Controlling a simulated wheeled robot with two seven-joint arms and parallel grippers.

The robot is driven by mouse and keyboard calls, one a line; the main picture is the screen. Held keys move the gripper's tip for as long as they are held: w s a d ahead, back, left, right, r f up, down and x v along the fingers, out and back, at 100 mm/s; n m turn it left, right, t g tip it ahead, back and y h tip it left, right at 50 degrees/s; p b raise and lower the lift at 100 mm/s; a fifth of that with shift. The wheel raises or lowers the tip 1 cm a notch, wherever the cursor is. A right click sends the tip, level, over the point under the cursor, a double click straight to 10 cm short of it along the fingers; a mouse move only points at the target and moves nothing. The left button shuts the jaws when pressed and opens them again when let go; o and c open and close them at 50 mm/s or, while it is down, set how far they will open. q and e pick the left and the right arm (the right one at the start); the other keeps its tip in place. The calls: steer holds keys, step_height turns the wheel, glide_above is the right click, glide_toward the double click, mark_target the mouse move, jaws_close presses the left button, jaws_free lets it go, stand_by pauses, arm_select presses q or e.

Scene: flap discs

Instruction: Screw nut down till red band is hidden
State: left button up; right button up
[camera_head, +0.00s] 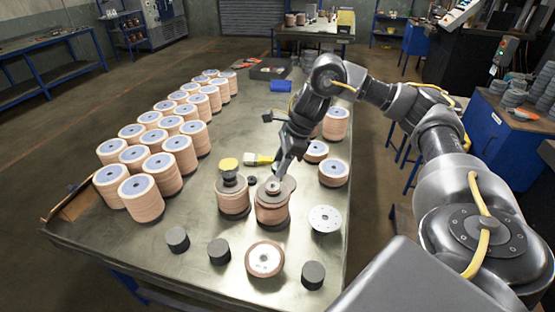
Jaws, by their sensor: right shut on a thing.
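My right gripper (277,177) comes down from the upper right onto the top of a stack of tan flap discs (271,211) near the table's middle. It is shut on what looks like a small grey nut (272,187) at the centre of that stack. The nut and its thread are small and partly covered by the fingers. I cannot make out a red band. My left gripper is not in view.
Rows of disc stacks (141,198) fill the table's left side. Several dark cylinders, like the one at the front (313,275), a brown-rimmed disc (265,259) and a pale perforated plate (325,219) lie near. Bare metal tabletop (195,278) shows at the front left.

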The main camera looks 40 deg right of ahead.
mark_target(277, 163)
steer(key=f, duration=0.1)
steer(key=w, duration=0.1)
steer(key=w+f+b, duration=0.1)
steer(key=shift+a+f, duration=0.25)
steer(key=shift+f, duration=0.1)
steer(key=f+b, duration=0.1)
steer(key=w+f, duration=0.1)
steer(key=shift+d+f+b, duration=0.2)
steer(key=shift+f+b, duration=0.15)
steer(key=shift+s, duration=0.3)
steer(key=shift+s+r, duration=0.15)
steer(key=shift+w+a, duration=0.15)
steer(key=shift+w, duration=0.25)
steer(key=shift+s, duration=0.3)
steer(key=shift+w, duration=0.15)
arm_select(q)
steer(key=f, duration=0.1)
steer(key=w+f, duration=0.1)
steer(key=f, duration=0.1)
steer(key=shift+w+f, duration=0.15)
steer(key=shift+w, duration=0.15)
arm_select(e)
steer(key=shift+w+a, duration=0.15)
steer(key=shift+w, duration=0.1)
